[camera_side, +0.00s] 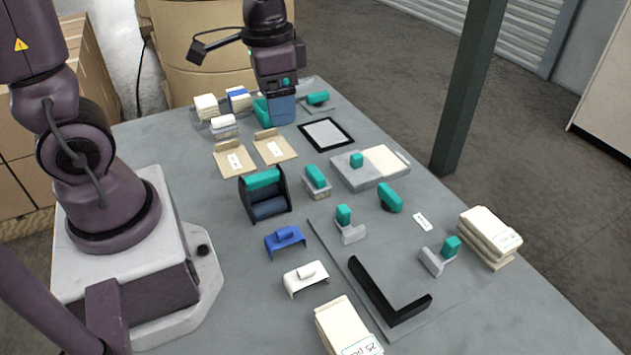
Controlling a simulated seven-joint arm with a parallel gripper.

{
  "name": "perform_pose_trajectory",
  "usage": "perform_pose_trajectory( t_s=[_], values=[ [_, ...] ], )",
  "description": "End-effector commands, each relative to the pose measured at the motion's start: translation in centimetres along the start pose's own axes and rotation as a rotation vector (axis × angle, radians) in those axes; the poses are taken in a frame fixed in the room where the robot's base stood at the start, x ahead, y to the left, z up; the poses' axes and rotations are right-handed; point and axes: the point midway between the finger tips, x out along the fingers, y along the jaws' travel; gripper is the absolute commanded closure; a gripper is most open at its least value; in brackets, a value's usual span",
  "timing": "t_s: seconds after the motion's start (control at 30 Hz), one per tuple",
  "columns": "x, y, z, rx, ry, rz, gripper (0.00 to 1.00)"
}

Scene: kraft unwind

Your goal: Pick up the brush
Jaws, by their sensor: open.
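I cannot tell for sure which object is the brush; several small tools with teal grips lie on the grey table. One teal-topped block (316,178) stands mid-table, and a rounded teal piece (390,198) lies to its right. Two teal grips with grey angled parts sit nearer the front, a left one (344,216) and a right one (450,246). Another teal-topped tool (317,99) is at the far end. My gripper (282,112) points down at the far end, left of that tool and beside a partly hidden teal item (261,109). Its fingertips are hard to make out.
A dark holder with a teal top (263,182), a blue piece (285,240) and a white piece (305,278) stand centre-left. A black angle bar (375,292) and stacks of pads (490,236) are near the front. A black-framed panel (326,134) lies right of my gripper.

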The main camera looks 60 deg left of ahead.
Motion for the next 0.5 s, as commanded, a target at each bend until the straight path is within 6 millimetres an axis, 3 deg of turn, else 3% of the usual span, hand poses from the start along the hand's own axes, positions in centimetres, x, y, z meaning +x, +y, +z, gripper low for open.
perform_pose_trajectory(
  t_s=[0.17,0.3,0.4,0.5],
  values=[
    [6.4,-2.4,-2.4,0.334,-0.103,0.059,0.23],
    [11.3,-4.2,-4.0,0.701,-0.12,0.107,0.23],
    [13.1,-4.9,-5.3,0.954,-0.096,0.111,0.23],
    [13.0,-5.5,-6.7,1.158,-0.057,0.077,0.23]
  ],
)
